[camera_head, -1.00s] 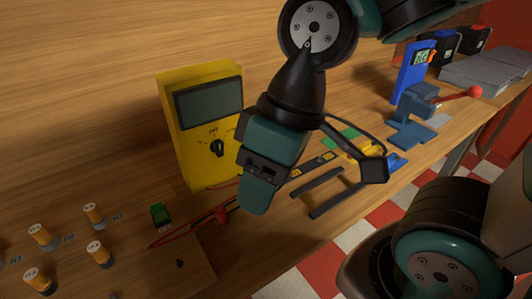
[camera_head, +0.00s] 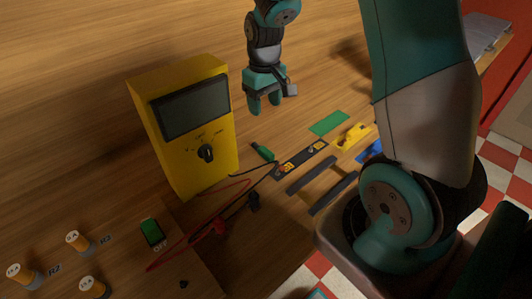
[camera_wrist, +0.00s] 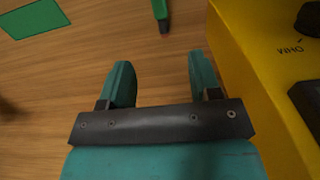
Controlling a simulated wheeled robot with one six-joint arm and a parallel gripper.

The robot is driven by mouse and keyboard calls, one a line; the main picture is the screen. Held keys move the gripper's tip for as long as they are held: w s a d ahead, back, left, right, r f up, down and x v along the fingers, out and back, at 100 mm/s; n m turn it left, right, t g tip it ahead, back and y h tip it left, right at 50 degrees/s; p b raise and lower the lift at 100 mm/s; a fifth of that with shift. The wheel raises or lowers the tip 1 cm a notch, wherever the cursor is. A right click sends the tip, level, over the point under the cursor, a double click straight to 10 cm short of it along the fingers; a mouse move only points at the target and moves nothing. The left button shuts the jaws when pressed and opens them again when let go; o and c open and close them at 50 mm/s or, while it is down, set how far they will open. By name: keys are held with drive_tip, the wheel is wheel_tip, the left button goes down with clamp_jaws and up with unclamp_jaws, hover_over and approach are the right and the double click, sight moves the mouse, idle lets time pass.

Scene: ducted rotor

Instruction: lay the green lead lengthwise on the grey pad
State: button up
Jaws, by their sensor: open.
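The green lead (camera_head: 263,153) lies on the wooden bench right of the yellow meter; its green end also shows at the top of the wrist view (camera_wrist: 161,12). My gripper (camera_head: 265,104) is open and empty above the bench, beyond the lead in the head view. In the wrist view its two teal fingers (camera_wrist: 158,65) stand apart with bare wood between them, and the lead's dark tip is ahead of them. I cannot pick out the grey pad for sure now; my arm covers the bench on the right, where a light grey patch showed earlier.
The yellow meter (camera_head: 185,130) stands close to the fingers' right in the wrist view (camera_wrist: 255,70). A green sheet (camera_head: 328,123), a black strip (camera_head: 300,160), dark bars (camera_head: 312,175), a yellow tool (camera_head: 352,137) and red wire (camera_head: 190,232) lie around. Bare wood is behind.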

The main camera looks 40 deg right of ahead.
drive_tip(key=p, duration=0.3)
hover_over(266, 151)
wheel_tip(266, 151, down, 11)
drive_tip(key=shift+a+f, duration=0.1)
drive_tip(key=shift+f+p, duration=1.05)
drive_tip(key=shift+f, duration=1.6)
drive_tip(key=shift+c, duration=0.2)
clamp_jaws()
drive_tip(key=shift+r, duration=0.15)
